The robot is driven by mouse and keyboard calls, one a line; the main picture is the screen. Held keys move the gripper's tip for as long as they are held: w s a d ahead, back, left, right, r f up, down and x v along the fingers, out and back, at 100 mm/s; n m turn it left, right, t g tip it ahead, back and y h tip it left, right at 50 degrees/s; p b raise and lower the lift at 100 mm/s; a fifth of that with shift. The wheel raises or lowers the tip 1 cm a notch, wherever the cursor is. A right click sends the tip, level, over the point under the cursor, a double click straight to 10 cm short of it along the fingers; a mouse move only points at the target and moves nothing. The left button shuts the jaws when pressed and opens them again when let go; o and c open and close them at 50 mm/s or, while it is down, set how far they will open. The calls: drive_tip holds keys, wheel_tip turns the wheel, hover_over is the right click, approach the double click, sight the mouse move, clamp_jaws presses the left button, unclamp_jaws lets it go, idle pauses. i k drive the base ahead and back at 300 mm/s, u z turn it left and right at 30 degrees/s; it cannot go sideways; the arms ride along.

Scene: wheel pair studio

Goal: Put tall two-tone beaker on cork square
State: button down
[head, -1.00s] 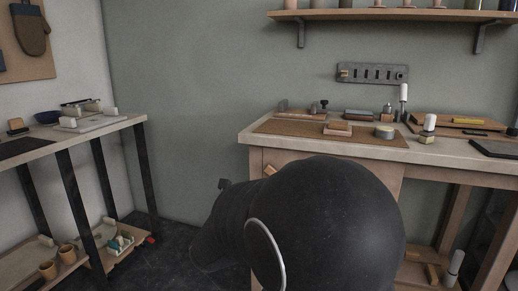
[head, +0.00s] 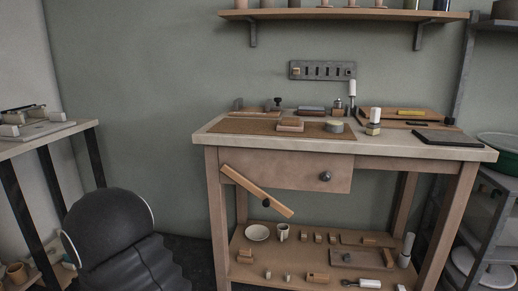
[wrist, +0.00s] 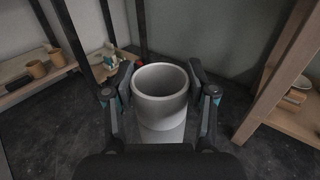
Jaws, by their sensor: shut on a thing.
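My gripper (wrist: 160,72) is shut on a tall round beaker (wrist: 160,108), with a finger on each side of it. The beaker is light grey with a paler lower part and an open top facing the camera. It is held above the dark floor. The gripper and beaker do not show in the head view, where only a dark part of my arm is seen at lower left. A flat brown cork-like mat (head: 238,126) lies on the workbench; I cannot tell for sure that it is the cork square.
The workbench (head: 410,149) carries a pinkish block (head: 290,125), a tape-like roll (head: 334,126), white-topped items and a dark pad (head: 449,138). An angled wooden bar (head: 257,190) sits at its front. A second table (head: 40,134) stands left, with floor between.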

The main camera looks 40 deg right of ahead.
sight(291, 119)
drive_tip(key=u, duration=1.05)
drive_tip(key=k, duration=0.75)
drive_tip(key=z, duration=1.25)
